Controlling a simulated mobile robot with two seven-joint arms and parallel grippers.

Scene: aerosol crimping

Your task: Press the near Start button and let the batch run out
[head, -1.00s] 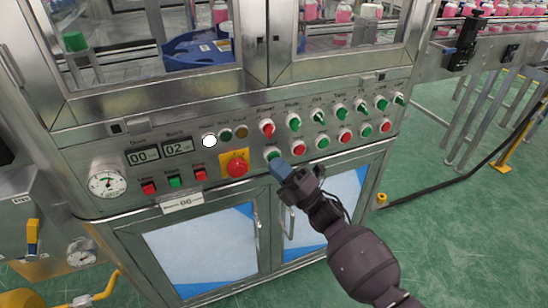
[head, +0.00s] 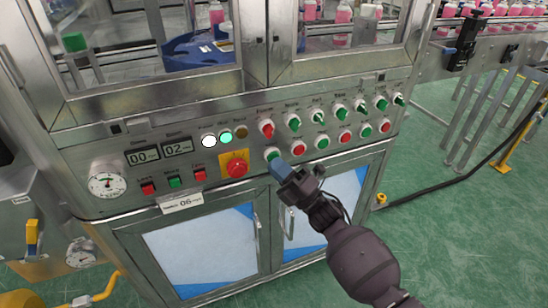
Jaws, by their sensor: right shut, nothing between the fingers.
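The control panel (head: 110,158) runs across the front of a steel machine. A green button (head: 271,154) sits at the left end of its lower button row. The left display (head: 143,156) reads 00 and the right display (head: 177,148) reads 02. A white lamp (head: 209,141) and a green lamp (head: 226,137) are lit; the amber lamp (head: 241,131) beside them is dark. My left gripper is out of view.
A red emergency stop (head: 236,166) on a yellow plate is left of my gripper. A white-and-red button (head: 298,148) is close on its right, with selector knobs above. Pink bottles (head: 480,10) stand on the conveyor at upper right. Cabinet doors (head: 205,250) lie below.

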